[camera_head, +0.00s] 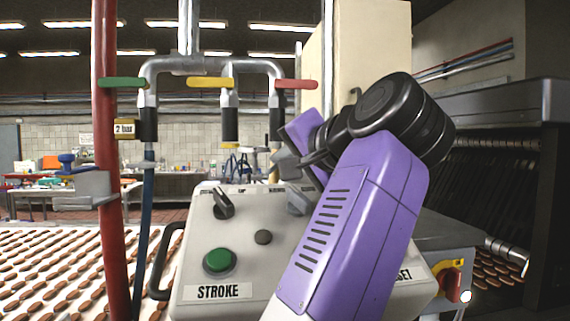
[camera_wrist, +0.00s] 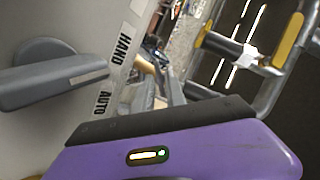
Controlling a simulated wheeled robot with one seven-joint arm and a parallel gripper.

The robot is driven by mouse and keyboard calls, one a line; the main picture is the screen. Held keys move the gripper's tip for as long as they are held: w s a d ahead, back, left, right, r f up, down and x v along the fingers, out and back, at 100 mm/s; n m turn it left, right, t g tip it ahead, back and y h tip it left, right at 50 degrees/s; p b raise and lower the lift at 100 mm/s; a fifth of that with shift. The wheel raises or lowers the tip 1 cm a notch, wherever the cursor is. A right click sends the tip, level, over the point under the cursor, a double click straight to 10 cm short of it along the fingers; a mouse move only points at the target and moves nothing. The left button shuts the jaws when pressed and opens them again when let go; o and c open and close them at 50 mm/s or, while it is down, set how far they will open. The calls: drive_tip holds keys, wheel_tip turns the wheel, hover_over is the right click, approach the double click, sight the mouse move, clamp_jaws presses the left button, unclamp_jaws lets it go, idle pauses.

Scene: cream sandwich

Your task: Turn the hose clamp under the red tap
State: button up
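The red tap (camera_head: 295,84) is the rightmost of three lever taps on the grey overhead pipe in the head view. A black sleeve (camera_head: 277,122) hangs below it. I cannot make out a hose clamp there; the lower end is close to my arm and partly hidden. My gripper (camera_head: 288,164) is mostly behind my purple arm, below and right of that sleeve, near the panel top. In the wrist view its purple body fills the bottom; the fingers are not clear, so I cannot tell whether it is open. I see nothing held.
A control panel (camera_head: 245,262) with a green button (camera_head: 219,261) and a black selector knob (camera_head: 223,204) stands in front. A red upright pipe (camera_head: 106,180) is at left. Yellow (camera_head: 210,82) and green taps (camera_head: 122,82) are left of the red one. Conveyors (camera_head: 45,275) carry biscuits.

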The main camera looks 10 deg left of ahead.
drive_tip(key=shift+o, duration=1.2)
drive_tip(key=shift+s+d, duration=0.1)
drive_tip(key=b+v, duration=0.2)
drive_tip(key=v, duration=0.5)
drive_tip(key=shift+s+d+b, duration=0.15)
drive_tip(key=shift+s+b, duration=0.1)
drive_tip(key=shift+b, duration=0.15)
